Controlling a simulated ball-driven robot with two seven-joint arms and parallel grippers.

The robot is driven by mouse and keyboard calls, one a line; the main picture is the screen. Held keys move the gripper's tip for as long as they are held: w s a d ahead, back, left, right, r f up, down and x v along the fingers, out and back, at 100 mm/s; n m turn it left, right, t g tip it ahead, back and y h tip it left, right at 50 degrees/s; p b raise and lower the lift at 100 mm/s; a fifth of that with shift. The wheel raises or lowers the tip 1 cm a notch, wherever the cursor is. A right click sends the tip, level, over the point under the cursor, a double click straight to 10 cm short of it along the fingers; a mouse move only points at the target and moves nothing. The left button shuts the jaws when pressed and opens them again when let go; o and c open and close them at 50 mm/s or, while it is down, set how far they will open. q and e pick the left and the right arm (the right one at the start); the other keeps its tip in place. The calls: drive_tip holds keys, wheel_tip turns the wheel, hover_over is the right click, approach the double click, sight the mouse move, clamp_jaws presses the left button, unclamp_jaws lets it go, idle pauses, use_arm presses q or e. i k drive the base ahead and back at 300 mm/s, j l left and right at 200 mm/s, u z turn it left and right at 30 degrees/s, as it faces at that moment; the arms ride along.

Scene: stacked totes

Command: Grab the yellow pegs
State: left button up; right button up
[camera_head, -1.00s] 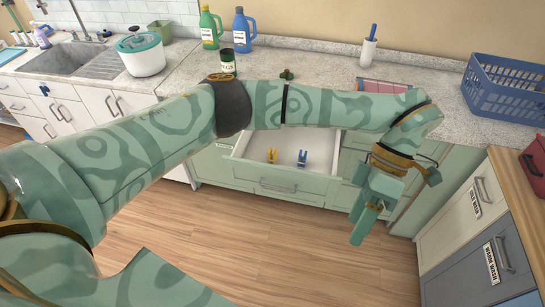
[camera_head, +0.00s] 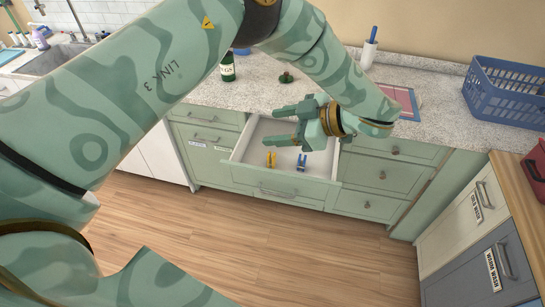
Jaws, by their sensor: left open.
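A small yellow peg (camera_head: 271,160) stands in the open drawer (camera_head: 262,182) under the counter. A blue peg (camera_head: 302,162) stands to its right in the same drawer. My left gripper (camera_head: 277,124) is open and empty, with its fingers pointing left. In the picture it lies over the back part of the drawer, above and apart from the pegs. I cannot tell its exact height. The left arm covers much of the upper left of the view. My right gripper is not in view.
The counter (camera_head: 432,112) runs behind the drawer. On it are a blue basket (camera_head: 505,92), a green bottle (camera_head: 227,68), a dark green object (camera_head: 286,77) and a white holder with a blue handle (camera_head: 368,52). The wooden floor (camera_head: 215,225) in front is clear.

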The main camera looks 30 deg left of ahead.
sight(270, 160)
drive_tip(key=i+j, duration=0.15)
drive_tip(key=i, duration=0.3)
drive_tip(key=i+j, duration=0.15)
drive_tip(key=i, duration=0.3)
